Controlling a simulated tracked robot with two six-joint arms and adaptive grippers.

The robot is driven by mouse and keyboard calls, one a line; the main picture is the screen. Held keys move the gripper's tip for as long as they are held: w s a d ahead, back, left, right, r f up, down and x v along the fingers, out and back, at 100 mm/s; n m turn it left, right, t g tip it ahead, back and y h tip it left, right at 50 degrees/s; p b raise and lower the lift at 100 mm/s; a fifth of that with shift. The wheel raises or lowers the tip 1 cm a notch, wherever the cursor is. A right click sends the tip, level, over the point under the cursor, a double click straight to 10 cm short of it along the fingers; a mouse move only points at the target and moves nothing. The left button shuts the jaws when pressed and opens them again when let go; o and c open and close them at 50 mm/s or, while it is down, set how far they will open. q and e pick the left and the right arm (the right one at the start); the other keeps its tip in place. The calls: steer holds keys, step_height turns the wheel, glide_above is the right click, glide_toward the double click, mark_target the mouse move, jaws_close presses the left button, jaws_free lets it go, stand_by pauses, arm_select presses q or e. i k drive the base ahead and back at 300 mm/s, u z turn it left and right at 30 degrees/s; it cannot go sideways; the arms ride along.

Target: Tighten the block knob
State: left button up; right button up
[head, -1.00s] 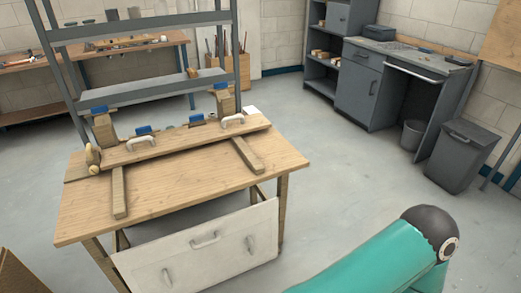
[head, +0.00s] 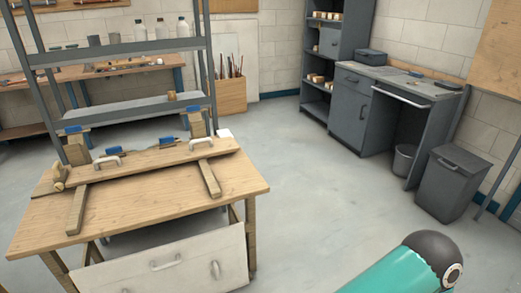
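A round wooden knob (head: 59,182) shows at the left end of a long wooden board (head: 150,163) on the wooden workbench (head: 140,205). It looks small, and I cannot tell whether it is loose or tight. Wooden blocks (head: 196,124) with blue parts stand at the back of the board. Two white handles (head: 108,160) sit on the board. Neither of my grippers is in view; only a teal link of my arm shows at the bottom right, well apart from the bench.
A metal shelf rack (head: 125,45) stands behind the workbench. A white panel with handles (head: 190,262) leans at the bench front. A grey cabinet desk (head: 355,105) and a bin (head: 446,183) stand at the right. The floor between bench and desk (head: 310,175) is clear.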

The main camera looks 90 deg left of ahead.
mark_target(60, 187)
steer(key=z, duration=0.4)
steer(key=i, duration=0.2)
steer(key=u, duration=2.9)
steer(key=i, duration=0.2)
steer(key=u, duration=1.75)
steer(key=k, duration=0.55)
steer(key=u, duration=0.35)
steer(key=i, duration=1.8)
steer(key=z, duration=0.45)
